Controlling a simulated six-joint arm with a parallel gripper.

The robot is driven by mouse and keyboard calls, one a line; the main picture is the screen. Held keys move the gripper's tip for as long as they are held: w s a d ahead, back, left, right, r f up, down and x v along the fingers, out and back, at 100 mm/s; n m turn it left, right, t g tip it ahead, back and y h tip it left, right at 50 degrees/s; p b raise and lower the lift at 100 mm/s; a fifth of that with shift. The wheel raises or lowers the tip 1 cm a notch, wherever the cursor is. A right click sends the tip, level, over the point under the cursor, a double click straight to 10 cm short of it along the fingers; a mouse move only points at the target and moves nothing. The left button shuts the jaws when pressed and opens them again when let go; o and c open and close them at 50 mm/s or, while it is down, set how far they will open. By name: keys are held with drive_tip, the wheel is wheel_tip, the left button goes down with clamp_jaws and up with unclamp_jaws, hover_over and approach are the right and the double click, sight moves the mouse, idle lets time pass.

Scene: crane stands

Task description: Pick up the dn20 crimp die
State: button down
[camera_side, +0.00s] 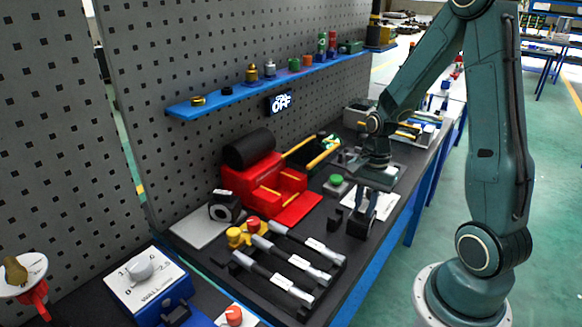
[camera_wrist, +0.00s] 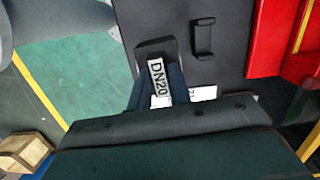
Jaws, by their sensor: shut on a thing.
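The DN20 crimp die (camera_wrist: 156,50) is a dark block with a white "DN20" label, seen in the wrist view between the blue-grey fingers of my gripper (camera_wrist: 160,84). My gripper is shut on it. In the side view my gripper (camera_side: 367,205) points down at the right edge of the dark workbench, with the dark die (camera_side: 359,226) at its fingertips. I cannot tell whether the die touches the bench. The fingers and palm hide part of it.
A dark bracket (camera_wrist: 203,40) is beside the die. A red machine (camera_side: 272,185) with a black cylinder stands behind to the left. Several grey tools with white labels (camera_side: 290,262) lie in front. A green button box (camera_side: 336,184) is close by. A blue shelf (camera_side: 270,82) hangs on the pegboard.

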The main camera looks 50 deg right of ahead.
sight(364, 205)
drive_tip(key=shift+r, duration=0.2)
wheel_tip(364, 205, up, 20)
drive_tip(key=shift+f, duration=0.2)
idle(0.7)
drive_tip(key=shift+w, duration=0.15)
idle(0.4)
